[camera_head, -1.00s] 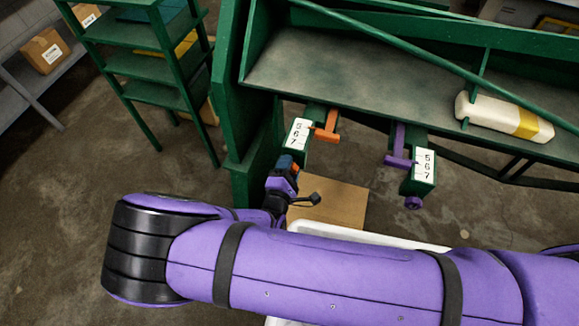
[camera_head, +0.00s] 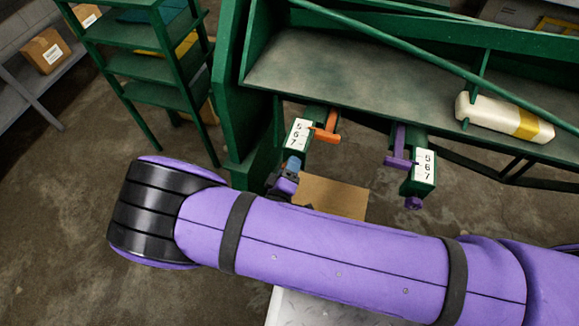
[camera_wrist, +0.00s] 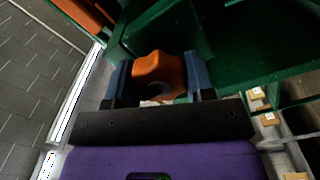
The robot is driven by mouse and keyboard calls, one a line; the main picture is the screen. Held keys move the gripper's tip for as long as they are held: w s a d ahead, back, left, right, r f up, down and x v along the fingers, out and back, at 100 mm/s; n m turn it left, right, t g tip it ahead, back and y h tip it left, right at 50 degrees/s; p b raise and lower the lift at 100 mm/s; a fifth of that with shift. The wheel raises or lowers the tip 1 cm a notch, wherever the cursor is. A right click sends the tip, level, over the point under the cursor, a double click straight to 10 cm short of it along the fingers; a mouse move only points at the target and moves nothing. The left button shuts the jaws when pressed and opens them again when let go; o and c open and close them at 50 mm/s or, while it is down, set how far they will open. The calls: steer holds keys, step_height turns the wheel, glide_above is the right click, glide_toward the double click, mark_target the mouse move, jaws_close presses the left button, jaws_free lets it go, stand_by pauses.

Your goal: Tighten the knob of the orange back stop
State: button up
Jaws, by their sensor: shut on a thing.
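The orange back stop (camera_head: 327,127) sits on a green arm at the near edge of the green machine, beside a white plate (camera_head: 298,133) numbered 5, 6, 7. Its orange knob (camera_wrist: 158,72) shows in the wrist view between the blue fingertips of my gripper (camera_wrist: 158,84). My gripper is shut on the knob, with a finger on each side. In the head view my gripper (camera_head: 291,168) is at the front end of that green arm. My purple forearm covers part of the hand, and the knob cannot be made out there.
A purple back stop (camera_head: 399,153) with a purple knob (camera_head: 413,203) and its own number plate (camera_head: 424,165) stands to the right. A cardboard piece (camera_head: 333,197) lies below. A green shelf rack (camera_head: 163,68) stands at the left, with open floor before it.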

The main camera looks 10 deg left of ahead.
steer(key=shift+s+f+m, duration=0.1)
steer(key=shift+m, duration=0.5)
steer(key=o, duration=0.9)
steer(key=s, duration=1)
steer(key=shift+s+a, duration=0.35)
steer(key=shift+a, duration=0.05)
